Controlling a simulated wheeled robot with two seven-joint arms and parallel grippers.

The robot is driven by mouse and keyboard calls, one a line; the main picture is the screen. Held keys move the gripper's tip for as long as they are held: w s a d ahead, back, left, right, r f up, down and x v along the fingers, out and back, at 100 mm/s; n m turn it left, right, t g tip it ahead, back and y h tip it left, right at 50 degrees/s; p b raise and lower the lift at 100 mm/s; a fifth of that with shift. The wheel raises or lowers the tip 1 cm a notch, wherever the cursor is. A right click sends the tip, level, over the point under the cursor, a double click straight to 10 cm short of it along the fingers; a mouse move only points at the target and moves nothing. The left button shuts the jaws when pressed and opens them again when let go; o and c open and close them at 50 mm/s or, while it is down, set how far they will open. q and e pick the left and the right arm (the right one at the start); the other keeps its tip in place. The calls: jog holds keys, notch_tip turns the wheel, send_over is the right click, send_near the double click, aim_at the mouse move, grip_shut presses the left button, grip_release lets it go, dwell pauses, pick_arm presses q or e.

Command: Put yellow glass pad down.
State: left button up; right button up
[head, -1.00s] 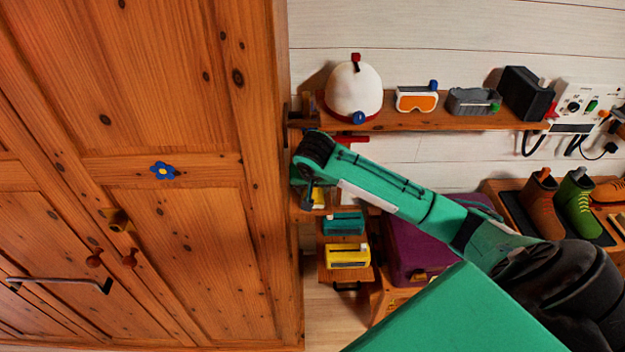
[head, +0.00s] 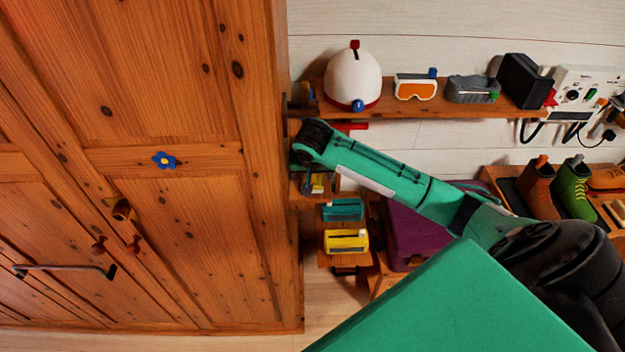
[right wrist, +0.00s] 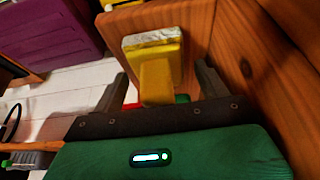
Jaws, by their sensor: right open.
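The yellow glass pad (right wrist: 158,80) shows in the right wrist view as a yellow block with a whitish far end. Its near part stands between the two fingers of my right gripper (right wrist: 160,88), which is open, with a gap on each side of the pad. The pad rests on or against a small wooden shelf (right wrist: 190,20); the contact is hard to tell. In the head view, only a small bit of yellow (head: 317,188) shows beside my right gripper (head: 311,182), largely hidden by my green arm. My left gripper is not in view.
A tall wooden wardrobe (head: 190,240) stands close on the left of the gripper. Below are a teal item (head: 342,210) and a yellow item (head: 346,241) on small shelves. Above, a wall shelf (head: 430,108) holds a white helmet (head: 352,78) and goggles (head: 415,87). A purple case (head: 415,235) stands behind my arm.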

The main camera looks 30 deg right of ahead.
jog(key=shift+r+b, duration=0.15)
jog(key=shift+b, duration=0.15)
jog(key=r+b, duration=0.1)
jog(key=s+a+r, duration=0.1)
jog(key=s+r+b, duration=0.1)
jog(key=shift+s+a+r+b, duration=0.2)
jog(key=shift+a+r+b, duration=0.1)
jog(key=s+a+b, duration=0.2)
jog(key=s+a, duration=0.3)
jog(key=s, duration=0.4)
jog(key=shift+s+a+r, duration=0.25)
jog(key=shift+a, duration=0.05)
